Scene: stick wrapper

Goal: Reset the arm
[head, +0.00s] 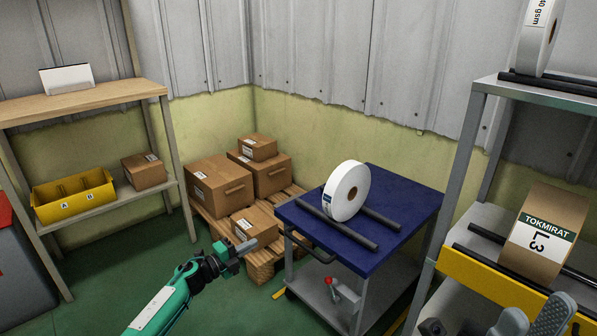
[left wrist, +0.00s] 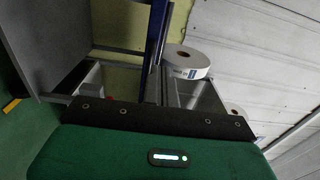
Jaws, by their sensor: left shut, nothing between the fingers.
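My left arm reaches in from the bottom of the head view, and its gripper (head: 240,254) is shut and empty. It hangs over the green floor, left of the blue-topped cart (head: 401,225) and in front of the pallet boxes, apart from the white roll.
A white roll (head: 346,191) stands on dark bars on the cart; a white roll also shows in the left wrist view (left wrist: 187,64). Boxes (head: 217,184) sit on a pallet. A wooden shelf (head: 85,101) is left, a metal rack (head: 475,140) right.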

